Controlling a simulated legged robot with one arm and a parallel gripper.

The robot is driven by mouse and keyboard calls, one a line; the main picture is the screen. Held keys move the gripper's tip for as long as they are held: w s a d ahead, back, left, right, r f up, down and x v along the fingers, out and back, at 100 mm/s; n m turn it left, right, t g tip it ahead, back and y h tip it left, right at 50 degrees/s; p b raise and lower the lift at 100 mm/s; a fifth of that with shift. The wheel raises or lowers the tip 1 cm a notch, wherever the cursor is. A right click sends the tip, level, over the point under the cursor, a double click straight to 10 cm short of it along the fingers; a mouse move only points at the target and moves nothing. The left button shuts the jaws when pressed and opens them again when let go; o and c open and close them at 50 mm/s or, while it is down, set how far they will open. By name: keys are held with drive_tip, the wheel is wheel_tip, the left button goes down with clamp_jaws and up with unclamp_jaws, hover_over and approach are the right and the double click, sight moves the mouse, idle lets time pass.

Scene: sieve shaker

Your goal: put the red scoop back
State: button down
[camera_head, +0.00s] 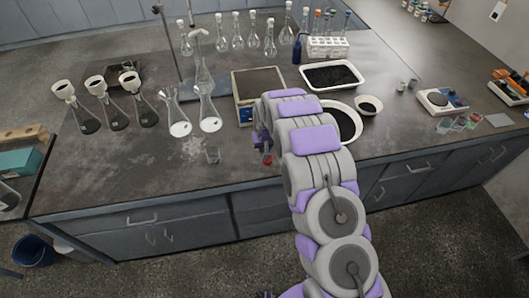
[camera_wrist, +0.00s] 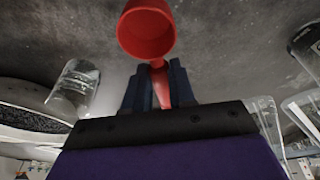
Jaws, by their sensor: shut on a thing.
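The red scoop (camera_wrist: 147,32) is held by its handle between the two dark fingers of my gripper (camera_wrist: 158,88). Its round cup sticks out past the fingertips in the wrist view. In the head view only a small red part of the scoop (camera_head: 267,160) shows, near the bench's front edge, beside my gripper (camera_head: 262,142). My arm hides much of the gripper there. I cannot tell whether the scoop touches the bench top.
A small glass beaker (camera_head: 213,155) stands left of my gripper, and two tall glass vessels (camera_head: 209,122) stand behind it. A white dish of dark grains (camera_head: 356,127) is right of my arm. The bench front-left is clear.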

drive_tip(key=shift+w, duration=0.2)
drive_tip(key=shift+f+b, duration=0.4)
drive_tip(key=shift+f, duration=1.35)
drive_tip(key=c, duration=0.9)
unclamp_jaws()
drive_tip(key=shift+c, duration=0.2)
